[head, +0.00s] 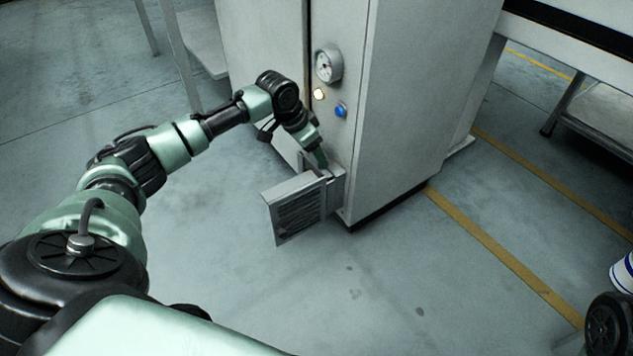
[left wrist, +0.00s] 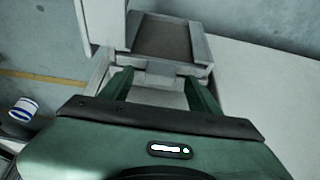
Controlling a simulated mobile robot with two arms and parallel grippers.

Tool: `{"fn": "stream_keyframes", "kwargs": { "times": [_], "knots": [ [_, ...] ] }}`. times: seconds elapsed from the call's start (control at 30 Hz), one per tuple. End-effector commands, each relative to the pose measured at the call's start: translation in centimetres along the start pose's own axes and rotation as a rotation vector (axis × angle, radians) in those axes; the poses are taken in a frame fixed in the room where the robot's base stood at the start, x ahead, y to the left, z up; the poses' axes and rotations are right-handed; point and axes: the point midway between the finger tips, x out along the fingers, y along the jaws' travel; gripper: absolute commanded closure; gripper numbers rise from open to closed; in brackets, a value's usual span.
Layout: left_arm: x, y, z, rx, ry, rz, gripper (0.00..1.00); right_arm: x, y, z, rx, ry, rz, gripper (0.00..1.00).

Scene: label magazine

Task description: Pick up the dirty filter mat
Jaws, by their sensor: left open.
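The dirty filter mat appears to be the brownish-grey panel (left wrist: 160,38) inside a light grey frame, ahead of my left gripper in the left wrist view. My left gripper (left wrist: 160,78) is open, its two green fingers on either side of a small light grey tab at the near edge of that frame. I cannot tell whether the fingers touch the tab. In the head view my left gripper (head: 323,163) reaches down to the filter housing (head: 335,187) low on the cabinet. The mat cannot be made out in the head view.
A louvred cover (head: 297,212) stands out from the housing, close to my gripper. The tall grey cabinet (head: 405,110) carries a gauge (head: 326,65), a lit lamp (head: 318,94) and a blue button (head: 340,110). The floor in front is clear. A blue-and-white object (head: 624,274) shows at the right edge.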

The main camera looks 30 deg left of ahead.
Motion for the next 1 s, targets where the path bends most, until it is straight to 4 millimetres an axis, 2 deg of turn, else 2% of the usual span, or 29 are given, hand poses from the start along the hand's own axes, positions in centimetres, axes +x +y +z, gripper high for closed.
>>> {"fn": "stream_keyframes", "kwargs": {
  "times": [0.17,0.27,0.4,0.77,1.0],
  "knots": [
    [-0.1,0.0,0.0,0.0,0.0,0.0,0.38,0.1,0.0,0.0,0.0,0.0,0.0,0.55],
    [-0.1,0.0,0.0,0.0,0.0,0.0,0.6,0.1,0.0,0.0,0.0,0.0,0.0,0.55],
    [-0.1,0.0,0.0,0.0,0.0,0.0,0.99,0.1,0.0,0.0,0.0,0.0,0.0,0.55],
    [-0.1,0.0,-0.1,0.0,0.0,-0.001,1.0,0.1,0.0,0.0,0.0,0.0,0.0,0.55],
    [-1.7,0.0,-0.7,0.0,0.002,-0.001,1.0,0.3,0.2,0.3,0.003,-0.014,0.009,0.55]
  ]
}}
